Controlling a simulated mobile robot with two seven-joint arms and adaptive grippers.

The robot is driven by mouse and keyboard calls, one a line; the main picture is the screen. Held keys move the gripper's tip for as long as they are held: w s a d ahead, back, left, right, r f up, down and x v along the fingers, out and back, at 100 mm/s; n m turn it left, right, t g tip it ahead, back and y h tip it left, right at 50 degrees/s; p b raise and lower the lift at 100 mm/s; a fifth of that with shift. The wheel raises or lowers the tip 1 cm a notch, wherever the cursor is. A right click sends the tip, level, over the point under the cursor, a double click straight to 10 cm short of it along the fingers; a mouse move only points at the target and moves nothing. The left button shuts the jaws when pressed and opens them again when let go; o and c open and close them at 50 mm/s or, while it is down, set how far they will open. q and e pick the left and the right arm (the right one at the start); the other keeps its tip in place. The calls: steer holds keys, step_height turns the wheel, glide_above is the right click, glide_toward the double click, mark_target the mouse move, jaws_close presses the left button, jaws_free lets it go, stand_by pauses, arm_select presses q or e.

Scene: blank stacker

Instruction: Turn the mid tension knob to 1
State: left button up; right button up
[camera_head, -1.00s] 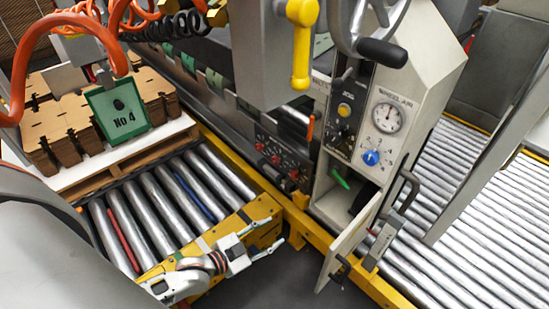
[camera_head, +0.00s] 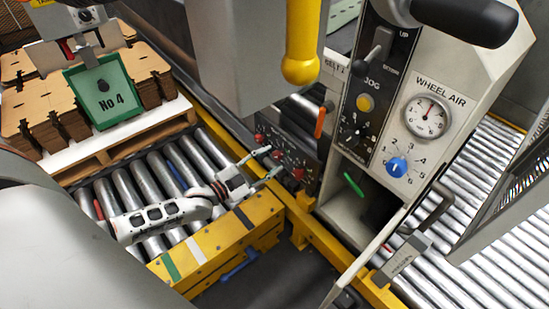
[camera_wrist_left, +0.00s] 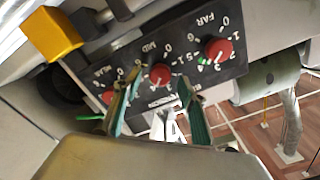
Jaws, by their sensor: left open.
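The tension panel (camera_head: 288,160) is a dark plate with red knobs, at the centre of the head view. In the left wrist view, the red mid knob (camera_wrist_left: 160,75) sits between the far knob (camera_wrist_left: 218,50) and the near knob (camera_wrist_left: 108,97). My left gripper (camera_head: 272,161) is open in front of the panel. In the left wrist view its two green-padded fingers (camera_wrist_left: 158,88) stand on either side of the mid knob, and I see no clear contact. The mid knob's exact pointer setting is too small to read. My right gripper is not in view.
A yellow rail (camera_head: 325,232) runs below the panel. The control cabinet (camera_head: 350,208) with a wheel air gauge (camera_head: 428,115) and open door stands to the right. Rollers (camera_head: 150,180) and stacked cardboard blanks (camera_head: 40,105) lie left.

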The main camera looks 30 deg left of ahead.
arm_select(q)
steer(key=shift+x, duration=0.95)
steer(key=c, duration=1.1)
